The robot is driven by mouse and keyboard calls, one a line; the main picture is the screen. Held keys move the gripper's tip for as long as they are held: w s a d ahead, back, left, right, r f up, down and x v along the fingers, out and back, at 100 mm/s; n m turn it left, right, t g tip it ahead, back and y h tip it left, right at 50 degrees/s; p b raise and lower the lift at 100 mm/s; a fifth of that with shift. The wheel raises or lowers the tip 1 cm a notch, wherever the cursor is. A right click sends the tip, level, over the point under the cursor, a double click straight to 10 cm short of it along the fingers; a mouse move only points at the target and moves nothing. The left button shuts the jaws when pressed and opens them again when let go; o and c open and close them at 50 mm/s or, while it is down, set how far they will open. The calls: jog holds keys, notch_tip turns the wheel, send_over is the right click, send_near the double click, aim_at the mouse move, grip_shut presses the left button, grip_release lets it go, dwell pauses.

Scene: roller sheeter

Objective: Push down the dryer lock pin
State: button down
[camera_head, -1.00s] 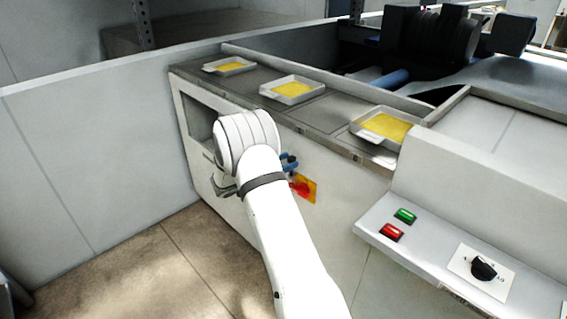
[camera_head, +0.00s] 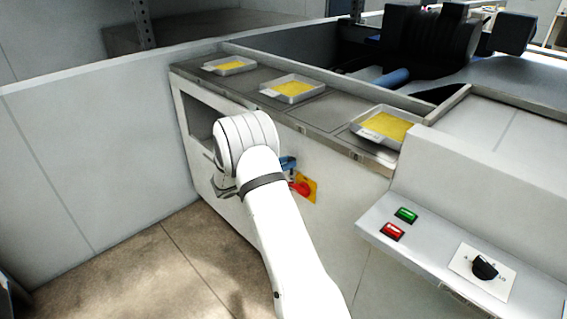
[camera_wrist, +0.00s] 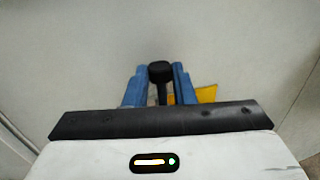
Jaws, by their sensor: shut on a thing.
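A black round-headed pin (camera_wrist: 160,72), which looks like the dryer lock pin, stands out from the pale machine panel in the wrist view. My gripper (camera_wrist: 160,68) has its two blue fingers on either side of the pin head, closed on it. The lower part of the pin shows between the fingers and then passes behind the black gripper edge. In the head view, my white arm hides the pin, and only a blue part of my gripper (camera_head: 288,163) shows beside the wrist, close to the machine's front panel (camera_head: 345,215).
A red rotary switch (camera_head: 302,188) on a yellow plate sits just right of my wrist. Three trays of yellow sheets, one of them the right tray (camera_head: 383,125), lie on the machine top. A shelf with green (camera_head: 405,214) and red (camera_head: 392,232) buttons juts out at right.

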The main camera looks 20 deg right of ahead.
notch_tip(320, 180, down, 5)
jog(key=shift+s+f+b, duration=0.1)
jog(key=shift+b, duration=0.75)
jog(key=shift+s, duration=0.1)
jog(key=c, duration=1.3)
grip_release()
jog(key=shift+o, duration=0.5)
jog(key=shift+r, duration=0.2)
jog(key=shift+a, duration=0.2)
jog(key=a, duration=0.7)
jog(key=shift+s+a, duration=0.2)
jog(key=shift+s, duration=0.15)
